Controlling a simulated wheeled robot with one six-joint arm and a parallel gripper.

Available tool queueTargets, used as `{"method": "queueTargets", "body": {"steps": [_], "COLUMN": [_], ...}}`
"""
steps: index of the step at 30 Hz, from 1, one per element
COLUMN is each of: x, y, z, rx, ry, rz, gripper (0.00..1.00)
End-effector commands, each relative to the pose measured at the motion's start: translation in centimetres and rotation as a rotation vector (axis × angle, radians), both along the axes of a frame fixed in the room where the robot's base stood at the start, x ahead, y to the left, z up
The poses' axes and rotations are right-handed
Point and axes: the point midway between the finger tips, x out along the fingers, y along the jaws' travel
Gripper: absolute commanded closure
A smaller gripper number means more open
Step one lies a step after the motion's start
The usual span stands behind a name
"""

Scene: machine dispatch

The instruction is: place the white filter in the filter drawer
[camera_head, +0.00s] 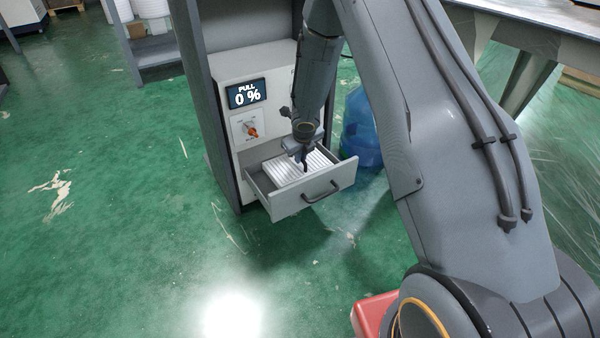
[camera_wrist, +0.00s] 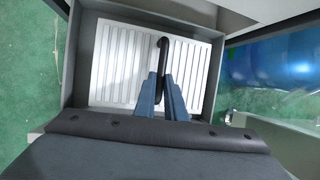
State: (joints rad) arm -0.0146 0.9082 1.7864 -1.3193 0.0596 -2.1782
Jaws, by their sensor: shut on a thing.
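The white filter (camera_head: 283,172) is a flat ribbed panel with a dark handle (camera_wrist: 163,50). In the head view it lies within the outline of the open filter drawer (camera_head: 291,206). The wrist view shows the filter (camera_wrist: 118,62) inside the grey walls of the drawer (camera_wrist: 73,62), roughly level, with a gap on the far side. I cannot tell whether it touches the drawer floor. My gripper (camera_head: 304,162) points down over the filter. In the wrist view my gripper (camera_wrist: 163,84) has its blue-grey fingers shut on the handle. The fingers hide part of the filter's middle.
The drawer sticks out of a grey cabinet with a display (camera_head: 247,94) reading "PULL 0 %" and a red-orange knob (camera_head: 252,131). A blue water bottle (camera_head: 362,135) stands right of the cabinet. A table (camera_head: 540,25) is at upper right. Green floor at left is clear.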

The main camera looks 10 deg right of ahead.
Motion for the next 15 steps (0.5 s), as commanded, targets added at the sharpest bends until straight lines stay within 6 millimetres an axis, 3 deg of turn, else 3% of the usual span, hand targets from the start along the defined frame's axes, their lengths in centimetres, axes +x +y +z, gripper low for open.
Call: {"method": "queueTargets", "body": {"steps": [15], "x": [0.1], "y": [0.0], "z": [-2.0], "rx": [0.000], "ry": [-0.001], "rz": [-0.001], "gripper": [1.00]}}
